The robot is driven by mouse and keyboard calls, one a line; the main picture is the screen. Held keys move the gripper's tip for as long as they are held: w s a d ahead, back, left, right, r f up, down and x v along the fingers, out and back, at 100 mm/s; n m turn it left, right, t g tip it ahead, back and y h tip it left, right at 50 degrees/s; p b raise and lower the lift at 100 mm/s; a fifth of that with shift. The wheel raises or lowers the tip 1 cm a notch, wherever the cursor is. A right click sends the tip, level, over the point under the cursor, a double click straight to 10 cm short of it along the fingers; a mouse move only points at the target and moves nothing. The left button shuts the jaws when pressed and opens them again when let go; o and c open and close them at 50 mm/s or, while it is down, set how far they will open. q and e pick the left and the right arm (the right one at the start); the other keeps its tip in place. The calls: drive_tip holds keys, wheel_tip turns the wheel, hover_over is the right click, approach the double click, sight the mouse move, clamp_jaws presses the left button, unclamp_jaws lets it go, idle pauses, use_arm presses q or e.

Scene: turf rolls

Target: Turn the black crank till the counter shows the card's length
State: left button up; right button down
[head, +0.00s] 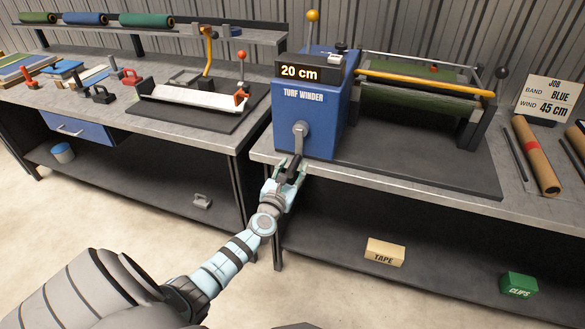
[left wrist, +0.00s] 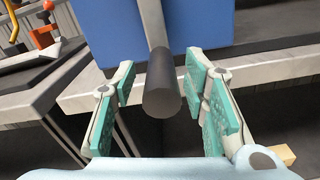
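The blue turf winder (head: 305,115) stands on the right bench, and its counter (head: 300,72) reads 20 cm. My left gripper (head: 284,180) is at the handle. In the left wrist view the black handle (left wrist: 162,85) lies between the open teal fingers (left wrist: 165,105), with gaps on both sides. My right gripper is not in view.
A green turf sheet (head: 415,98) lies in the winder's frame under a yellow bar (head: 425,84). The bench's front edge runs just behind my left gripper. A tape box (head: 384,252) and a green clips box (head: 518,285) sit on the lower shelf. A cardboard tube (head: 535,157) lies at right.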

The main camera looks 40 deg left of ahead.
use_arm(q)
drive_tip(key=v, duration=1.2)
